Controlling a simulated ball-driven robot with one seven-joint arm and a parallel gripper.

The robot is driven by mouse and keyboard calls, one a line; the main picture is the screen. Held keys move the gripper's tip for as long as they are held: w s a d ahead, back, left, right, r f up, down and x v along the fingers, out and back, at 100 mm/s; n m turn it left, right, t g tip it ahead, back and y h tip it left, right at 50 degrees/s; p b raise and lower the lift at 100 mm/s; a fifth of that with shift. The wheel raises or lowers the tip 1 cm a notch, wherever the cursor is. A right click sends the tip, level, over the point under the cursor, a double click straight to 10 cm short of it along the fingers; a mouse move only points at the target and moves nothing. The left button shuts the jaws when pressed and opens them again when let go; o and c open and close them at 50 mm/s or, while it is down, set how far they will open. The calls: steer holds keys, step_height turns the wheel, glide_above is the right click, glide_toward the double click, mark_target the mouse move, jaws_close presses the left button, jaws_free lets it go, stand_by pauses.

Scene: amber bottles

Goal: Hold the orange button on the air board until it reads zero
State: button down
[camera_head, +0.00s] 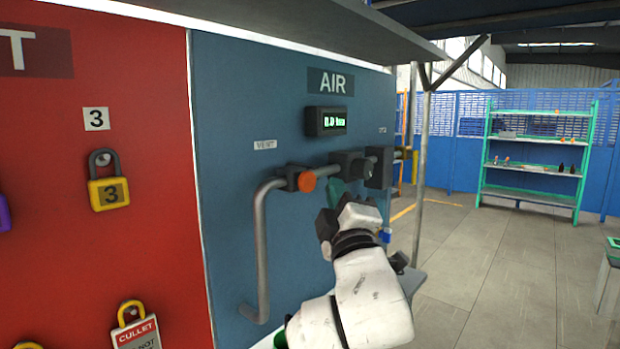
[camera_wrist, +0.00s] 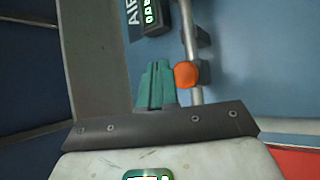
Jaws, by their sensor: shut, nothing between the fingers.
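The blue air board (camera_head: 235,130) stands in front of me under the word AIR. Its small black display (camera_head: 326,121) shows green digits that look like 0.0 with a unit; it shows partly in the wrist view (camera_wrist: 150,16). The round orange button (camera_head: 307,181) sits on a dark block on the grey pipe. My gripper (camera_head: 337,188) is shut and empty, its teal fingers right of the button with a visible gap in the head view. In the wrist view the button (camera_wrist: 186,75) lies just right of the closed fingertips (camera_wrist: 156,66); I cannot tell contact there.
The grey pipe (camera_head: 261,240) bends down the board, with dark valve blocks (camera_head: 348,164) right of the button. A red board (camera_head: 150,240) with padlocks (camera_head: 108,185) adjoins at left. Open floor (camera_head: 490,270) and a green shelf (camera_head: 535,190) lie at right.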

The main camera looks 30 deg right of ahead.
steer(key=s, duration=0.1)
steer(key=s+p, duration=0.1)
steer(key=s, duration=0.1)
steer(key=shift+d, duration=0.35)
steer(key=s+f+m+g+y, duration=0.2)
steer(key=f+g+y, duration=0.15)
steer(key=f, duration=1.15)
steer(key=s+f+m+g+y, duration=0.25)
steer(key=f+g, duration=0.25)
steer(key=f, duration=1)
steer(key=s+a+f+m+g+y, duration=0.1)
steer(key=s+f+g, duration=0.4)
steer(key=s+f, duration=0.6)
steer(key=s+a+f+m+g+y, duration=0.2)
steer(key=s+a+f+m+g, duration=0.2)
steer(key=s+f, duration=0.7)
steer(key=s+a+g, duration=0.2)
steer(key=s, duration=0.2)
steer(key=shift+s+a+m+y, duration=0.2)
steer(key=shift+s+m+y, duration=0.1)
steer(key=shift+s+m, duration=0.1)
